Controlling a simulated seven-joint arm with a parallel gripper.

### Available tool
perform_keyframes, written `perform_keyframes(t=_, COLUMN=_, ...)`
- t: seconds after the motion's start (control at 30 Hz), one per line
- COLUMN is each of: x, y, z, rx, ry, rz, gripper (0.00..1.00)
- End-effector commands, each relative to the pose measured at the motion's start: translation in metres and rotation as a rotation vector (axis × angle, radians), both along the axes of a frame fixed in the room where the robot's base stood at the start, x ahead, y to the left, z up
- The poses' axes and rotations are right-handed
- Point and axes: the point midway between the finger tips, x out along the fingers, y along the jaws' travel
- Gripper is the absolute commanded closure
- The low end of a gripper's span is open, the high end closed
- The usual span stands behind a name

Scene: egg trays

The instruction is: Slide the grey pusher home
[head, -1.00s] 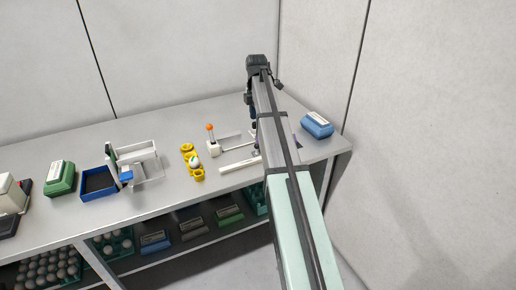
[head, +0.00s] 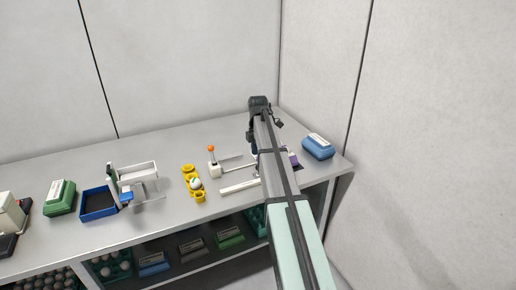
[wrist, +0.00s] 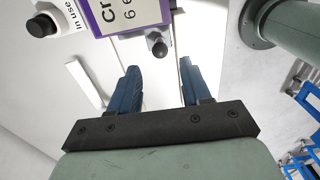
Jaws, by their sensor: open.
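A dark grey knob on a short grey block (wrist: 157,44), which looks like the grey pusher, shows in the wrist view beside a purple-edged label plate (wrist: 128,14). My gripper (wrist: 159,67) is open, its two blue fingers apart with nothing between them. The knob lies just beyond the fingertips, roughly between their lines; I cannot tell the height gap. In the head view my arm covers the gripper and the knob; a bit of the purple part (head: 293,158) shows at the arm's right.
A white post with an orange knob (head: 212,150), a white bar (head: 240,186) and a yellow egg holder (head: 194,184) stand left of my arm. A blue box (head: 317,147) is at its right. A black button (wrist: 41,25) sits beside the label plate.

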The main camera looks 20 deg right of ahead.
Motion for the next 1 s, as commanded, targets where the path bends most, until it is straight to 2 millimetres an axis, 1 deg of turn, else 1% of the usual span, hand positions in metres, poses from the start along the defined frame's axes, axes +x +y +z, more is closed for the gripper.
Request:
perform_keyframes(t=0.2, x=-0.001, y=0.0, z=-0.024, rx=0.0, ry=0.001, rz=0.0, gripper=0.52)
perform_keyframes(t=0.67, x=0.0, y=0.0, z=-0.072, rx=0.0, ry=0.001, rz=0.0, gripper=0.52)
perform_keyframes(t=1.0, x=0.0, y=0.0, z=-0.073, rx=0.0, ry=0.0, rz=0.0, gripper=0.52)
